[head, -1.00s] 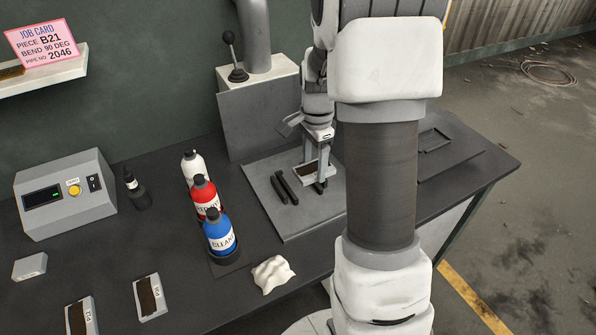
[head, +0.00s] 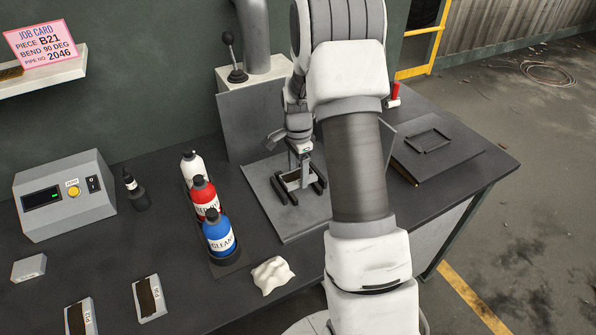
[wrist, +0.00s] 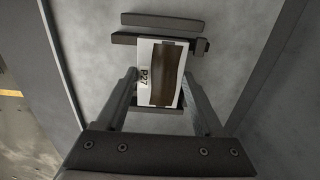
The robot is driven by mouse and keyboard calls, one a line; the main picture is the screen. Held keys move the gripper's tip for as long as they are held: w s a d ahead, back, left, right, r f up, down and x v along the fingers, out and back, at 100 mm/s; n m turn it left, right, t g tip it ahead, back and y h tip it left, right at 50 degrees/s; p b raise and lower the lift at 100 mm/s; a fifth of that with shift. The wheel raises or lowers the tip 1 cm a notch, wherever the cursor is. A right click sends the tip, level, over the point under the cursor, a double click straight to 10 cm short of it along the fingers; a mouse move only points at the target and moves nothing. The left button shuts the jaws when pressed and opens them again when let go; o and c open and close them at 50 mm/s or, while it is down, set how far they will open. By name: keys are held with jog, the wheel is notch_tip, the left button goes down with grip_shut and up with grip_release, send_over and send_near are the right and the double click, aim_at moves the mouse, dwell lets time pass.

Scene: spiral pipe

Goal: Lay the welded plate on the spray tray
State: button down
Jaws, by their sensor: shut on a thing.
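The welded plate (wrist: 161,73) is a small pale plate with a brown strip and the label P27. My gripper (wrist: 160,85) is shut on it, with one finger at each side edge. In the head view my gripper (head: 299,182) is low over the grey spray tray (head: 300,225), which has dark bars on it. In the wrist view the plate's far end overlaps one dark bar (wrist: 124,39), with another bar (wrist: 163,21) beyond. I cannot tell whether the plate touches the bars. In the head view it is mostly hidden by the fingers.
White, red (head: 205,198) and blue (head: 218,235) bottles stand left of the tray, with a white cloth (head: 272,275) in front. A grey box with a lever (head: 232,60) stands behind. A dark panel with a raised frame (head: 428,141) lies right. Two more plates (head: 149,298) lie front left.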

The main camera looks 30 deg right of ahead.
jog(key=shift+r, duration=0.1)
grip_release()
